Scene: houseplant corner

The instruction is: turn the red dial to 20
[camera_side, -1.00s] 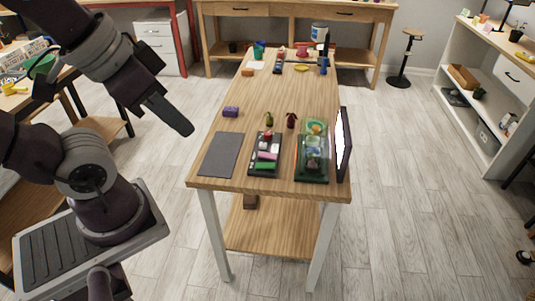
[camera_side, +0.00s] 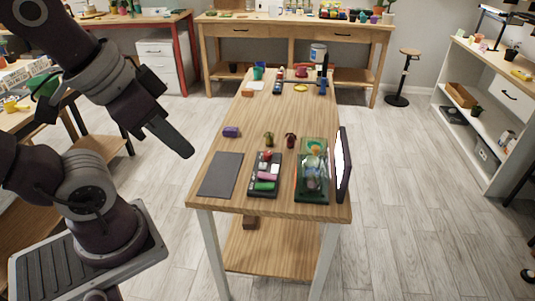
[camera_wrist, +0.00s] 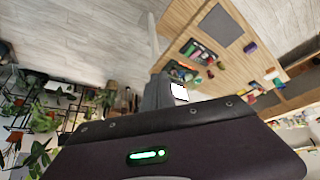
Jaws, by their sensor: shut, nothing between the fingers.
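A small red round part, likely the red dial (camera_side: 266,156), sits at the far end of a dark panel (camera_side: 252,187) on the wooden table. The panel also bears white, pink and green parts. The dial's setting and any numbers are too small to read. The panel shows small in the wrist view (camera_wrist: 200,52). My gripper (camera_side: 188,152) is shut and empty, in the air left of the table in the side view, well apart from the panel.
A grey mat (camera_side: 220,174) lies left of the panel. A green clear-topped case (camera_side: 312,190) and an upright screen (camera_side: 343,165) stand to its right. A purple block (camera_side: 231,132), an olive item (camera_side: 268,139) and a dark red item (camera_side: 291,140) lie behind. The table's middle is clear.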

